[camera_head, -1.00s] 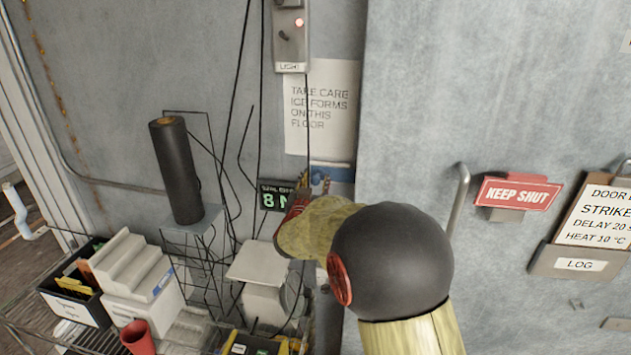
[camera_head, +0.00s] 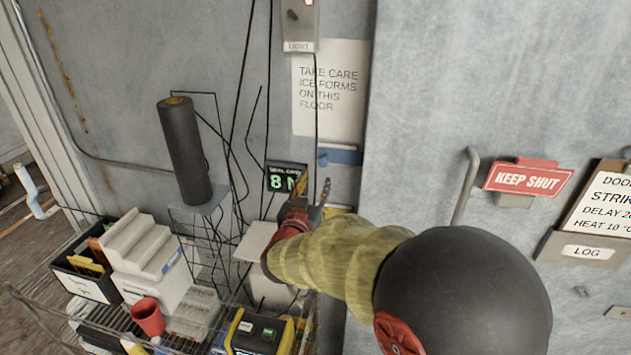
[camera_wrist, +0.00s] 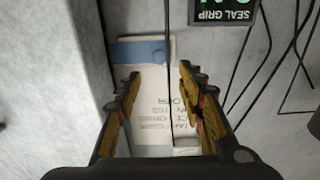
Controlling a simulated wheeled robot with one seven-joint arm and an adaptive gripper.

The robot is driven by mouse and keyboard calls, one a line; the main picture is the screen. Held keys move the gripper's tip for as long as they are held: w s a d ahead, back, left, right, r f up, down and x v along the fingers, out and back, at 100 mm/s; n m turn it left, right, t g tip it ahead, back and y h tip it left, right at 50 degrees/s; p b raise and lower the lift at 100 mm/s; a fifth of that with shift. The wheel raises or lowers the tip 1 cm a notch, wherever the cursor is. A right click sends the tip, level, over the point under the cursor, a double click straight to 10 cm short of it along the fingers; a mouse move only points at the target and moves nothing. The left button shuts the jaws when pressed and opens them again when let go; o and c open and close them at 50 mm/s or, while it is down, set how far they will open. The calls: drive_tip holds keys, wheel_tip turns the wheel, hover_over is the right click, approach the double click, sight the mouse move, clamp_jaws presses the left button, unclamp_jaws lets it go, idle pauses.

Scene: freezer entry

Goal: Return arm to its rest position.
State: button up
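My arm reaches from the lower right of the head view, with a yellow sleeve and a large dark joint. My gripper (camera_head: 312,192) is at its end, in front of the wall and near the seal grip display (camera_head: 287,180). In the wrist view my gripper (camera_wrist: 159,85) has its two yellow-padded fingers spread apart. Nothing is held between them. Behind the gap I see the paper ice notice (camera_wrist: 155,100), upside down, and a blue strip (camera_wrist: 138,51). My arm hides part of the wall and shelf behind it.
A wire rack at lower left holds a black bin (camera_head: 85,270), a white stepped box (camera_head: 145,255), a red cup (camera_head: 148,316) and a yellow-black case (camera_head: 258,332). A dark roll (camera_head: 185,150) stands above. A door handle (camera_head: 466,185), red sign (camera_head: 527,178) and log holder (camera_head: 590,245) are right.

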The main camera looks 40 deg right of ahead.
idle(0.5)
drive_tip(key=w+a+f+n+y, duration=0.3)
drive_tip(key=a+f+y, duration=0.4)
drive_tip(key=a+f, duration=0.25)
drive_tip(key=s+a+f+n+g+y+b, duration=0.25)
drive_tip(key=s+a+f+y, duration=0.35)
drive_tip(key=a, duration=0.4)
drive_tip(key=s+a+f+n+g+b, duration=0.1)
drive_tip(key=s+a+f+n+b, duration=0.1)
drive_tip(key=s+f+b, duration=0.4)
drive_tip(key=s+a+f+n+g+b, duration=0.2)
drive_tip(key=s+f+b, duration=0.5)
drive_tip(key=s+b, duration=0.8)
drive_tip(key=shift+s+a+f+y, duration=0.15)
drive_tip(key=shift+s+a+y, duration=0.35)
drive_tip(key=shift+s, duration=0.85)
drive_tip(key=shift+a+n+g, duration=0.1)
drive_tip(key=shift+n+g, duration=0.15)
